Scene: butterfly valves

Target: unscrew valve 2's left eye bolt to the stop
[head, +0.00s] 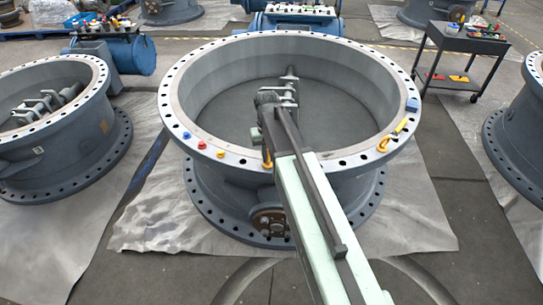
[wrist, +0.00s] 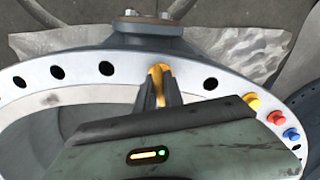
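The large grey-blue valve (head: 175,100) in the middle of the head view has a pale drilled flange on top. A yellow eye bolt (head: 267,158) stands on its near rim, left of my arm. In the wrist view this eye bolt (wrist: 157,70) sits between the dark fingers of my gripper (wrist: 160,90). The fingers lie close on both sides of its ring and look shut on it. Its lower part is hidden by the fingers. A second yellow eye bolt (head: 383,144) is on the right of the rim. No valve number is readable.
Blue (head: 186,135), red (head: 201,144) and yellow (head: 221,153) caps sit on the rim to the left. A yellow tool (head: 400,126) and a blue block (head: 412,104) lie on the right rim. Other valves stand left (head: 60,140) and right; a black cart (head: 465,45) stands behind.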

